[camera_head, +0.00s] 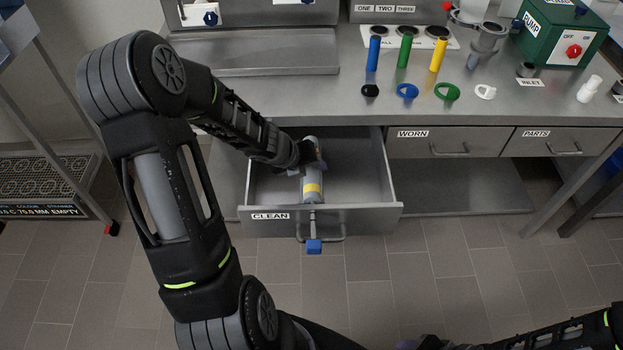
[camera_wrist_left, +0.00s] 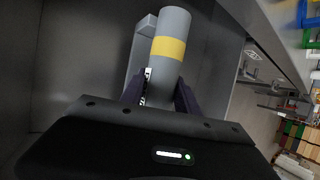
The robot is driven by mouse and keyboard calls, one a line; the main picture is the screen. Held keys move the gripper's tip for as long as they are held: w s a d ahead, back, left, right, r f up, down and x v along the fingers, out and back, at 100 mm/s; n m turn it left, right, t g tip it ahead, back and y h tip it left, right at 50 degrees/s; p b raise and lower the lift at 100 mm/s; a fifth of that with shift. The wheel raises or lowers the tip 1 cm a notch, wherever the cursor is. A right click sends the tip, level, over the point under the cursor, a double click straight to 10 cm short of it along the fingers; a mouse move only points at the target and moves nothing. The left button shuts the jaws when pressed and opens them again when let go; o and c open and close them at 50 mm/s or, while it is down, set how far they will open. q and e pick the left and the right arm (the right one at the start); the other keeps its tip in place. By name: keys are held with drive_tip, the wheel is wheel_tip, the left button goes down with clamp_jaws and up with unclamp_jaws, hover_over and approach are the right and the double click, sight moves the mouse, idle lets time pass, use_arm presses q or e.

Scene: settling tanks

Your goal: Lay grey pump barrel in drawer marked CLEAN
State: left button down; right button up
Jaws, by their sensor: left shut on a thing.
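The grey pump barrel (camera_head: 312,174), with a yellow band, is inside the open drawer marked CLEAN (camera_head: 350,217). My left gripper (camera_head: 309,158) is shut on the barrel's far part. My right gripper (camera_head: 430,343) shows only as a dark piece at the bottom edge, mostly cut off.
Drawers marked WORN (camera_head: 412,145) and PARTS (camera_head: 552,144) are shut. The bench top (camera_head: 400,94) holds blue, green and yellow tubes, several rings and a green pump box (camera_head: 556,36). The drawer's right side is bare.

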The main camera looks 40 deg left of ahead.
use_arm(q)
drive_tip(key=shift+f+b, duration=1.9)
drive_tip(key=shift+f, duration=0.35)
drive_tip(key=shift+f, duration=0.15)
drive_tip(key=c, duration=0.9)
unclamp_jaws()
drive_tip(key=shift+r, duration=0.3)
drive_tip(key=p+v, duration=0.7)
drive_tip(key=v, duration=0.4)
drive_tip(key=shift+s+r, duration=0.25)
drive_tip(key=shift+s, duration=0.05)
